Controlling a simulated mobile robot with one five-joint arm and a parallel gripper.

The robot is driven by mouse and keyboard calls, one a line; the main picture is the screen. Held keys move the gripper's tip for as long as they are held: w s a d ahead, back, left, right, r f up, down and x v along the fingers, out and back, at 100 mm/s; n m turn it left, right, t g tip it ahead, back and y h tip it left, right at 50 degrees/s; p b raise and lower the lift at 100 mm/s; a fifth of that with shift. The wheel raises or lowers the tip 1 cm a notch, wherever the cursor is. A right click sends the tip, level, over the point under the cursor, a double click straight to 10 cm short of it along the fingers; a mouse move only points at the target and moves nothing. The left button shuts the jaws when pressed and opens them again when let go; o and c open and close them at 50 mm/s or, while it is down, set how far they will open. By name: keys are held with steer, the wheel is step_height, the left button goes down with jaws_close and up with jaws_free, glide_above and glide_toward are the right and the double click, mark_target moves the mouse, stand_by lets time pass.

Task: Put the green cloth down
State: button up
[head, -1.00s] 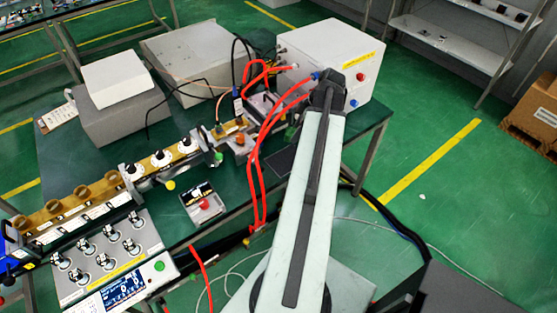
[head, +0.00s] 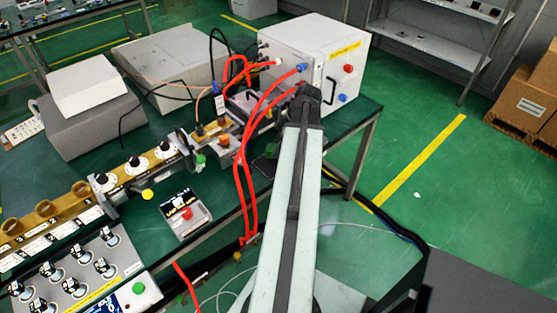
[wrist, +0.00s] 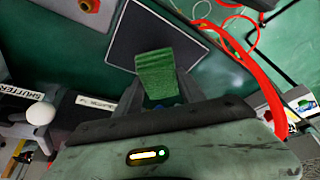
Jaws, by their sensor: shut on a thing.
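The green cloth (wrist: 156,70), a small ribbed strip, shows in the wrist view between the fingers of my gripper (wrist: 160,90). My gripper is shut on it. A dark rectangular pad (wrist: 125,38) with a light edge lies on the green table beyond the cloth. I cannot tell whether the cloth touches the pad. In the head view my arm hides the gripper and the cloth; part of the dark pad (head: 262,170) shows left of the arm.
A white box (head: 290,55) with red cables (head: 243,180) stands at the table's back. The cables also loop on the right in the wrist view (wrist: 262,85). A small box with a red button (head: 185,213) and a row of instruments (head: 135,165) stand left. Floor at right is mostly clear.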

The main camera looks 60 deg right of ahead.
step_height(320, 180, down, 4)
steer(key=b, duration=0.4)
steer(key=shift+r, duration=0.25)
steer(key=shift+f, duration=0.1)
steer(key=o, duration=1.2)
steer(key=shift+r+p, duration=0.35)
steer(key=shift+p, duration=0.15)
steer(key=p+v, duration=1)
steer(key=v, duration=0.1)
steer(key=shift+s+r+p, duration=0.2)
steer(key=shift+s+p, duration=0.1)
